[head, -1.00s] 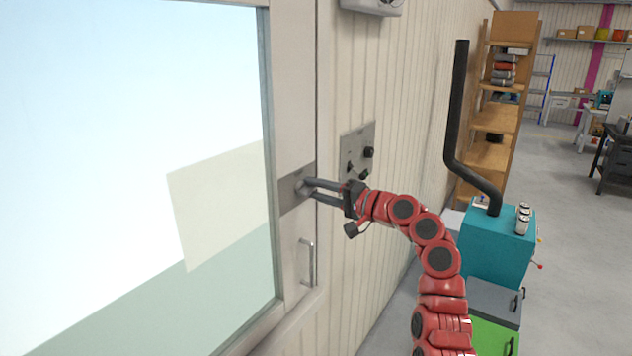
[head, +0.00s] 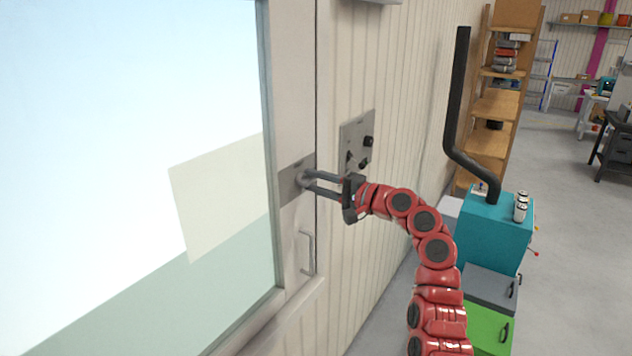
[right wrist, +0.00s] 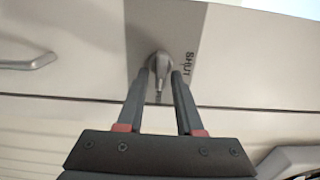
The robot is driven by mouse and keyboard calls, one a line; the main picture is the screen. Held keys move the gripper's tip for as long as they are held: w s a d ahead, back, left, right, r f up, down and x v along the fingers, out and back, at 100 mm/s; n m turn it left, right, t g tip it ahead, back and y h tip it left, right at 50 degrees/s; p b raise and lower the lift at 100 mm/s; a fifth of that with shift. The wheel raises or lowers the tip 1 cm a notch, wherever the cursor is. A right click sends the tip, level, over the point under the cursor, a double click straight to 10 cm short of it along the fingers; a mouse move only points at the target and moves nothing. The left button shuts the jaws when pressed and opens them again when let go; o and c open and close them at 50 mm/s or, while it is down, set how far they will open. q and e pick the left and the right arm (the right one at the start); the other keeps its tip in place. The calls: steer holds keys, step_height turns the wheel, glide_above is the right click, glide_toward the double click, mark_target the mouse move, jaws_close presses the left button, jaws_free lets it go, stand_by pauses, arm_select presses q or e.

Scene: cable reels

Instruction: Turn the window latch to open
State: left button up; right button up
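The window latch (right wrist: 160,66) is a small grey metal knob with a short narrow lever on a grey plate (right wrist: 188,22). The plate reads "SHUT" beside the latch in the right wrist view. In the head view the plate (head: 289,184) sits on the window frame, and my fingertips largely cover the latch. My right gripper (right wrist: 162,74) has its two dark fingers apart, one on each side of the latch. A gap shows between the fingers and the lever; contact at the knob is unclear. The right gripper also shows in the head view (head: 306,181). My left gripper is not in view.
A bar handle (head: 311,252) is on the frame below the latch. A metal panel with dark knobs (head: 357,142) is on the wall just right of my gripper. A teal machine with a black pipe (head: 496,237) and wooden shelves (head: 494,105) stand farther right. Open floor lies beyond.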

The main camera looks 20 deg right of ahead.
steer(key=shift+o, duration=0.5)
steer(key=shift+d, duration=0.1)
steer(key=shift+s+d, duration=0.25)
steer(key=shift+s, duration=0.05)
steer(key=b+v, duration=0.5)
steer(key=v, duration=1.1)
steer(key=shift+s+b, duration=0.25)
steer(key=shift+b, duration=0.1)
steer(key=shift+d, duration=0.1)
